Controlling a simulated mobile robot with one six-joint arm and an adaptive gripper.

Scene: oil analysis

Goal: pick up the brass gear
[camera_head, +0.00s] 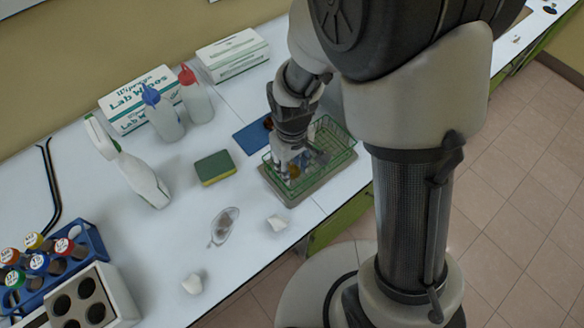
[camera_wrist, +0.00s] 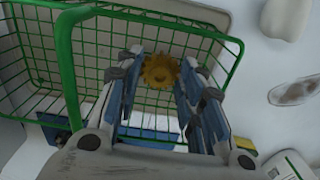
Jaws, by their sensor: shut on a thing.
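The brass gear (camera_wrist: 160,72) is a yellow toothed wheel between my gripper's fingertips in the wrist view. My gripper (camera_wrist: 158,80) is shut on it, with blue-padded fingers on its left and right sides. Behind the gear is the green wire basket (camera_wrist: 66,65). In the head view my gripper (camera_head: 287,160) reaches down into the left part of the basket (camera_head: 344,138). A small yellowish bit of the gear (camera_head: 293,172) shows there beside the fingers. I cannot tell whether the gear touches the basket floor.
The basket stands on a grey tray (camera_head: 296,199) near the table's front edge. A yellow-green sponge (camera_head: 215,168) lies left of it, and a blue mat (camera_head: 252,137) lies behind. Bottles, a spray bottle (camera_head: 140,178) and a blue tube rack (camera_head: 90,240) stand farther left.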

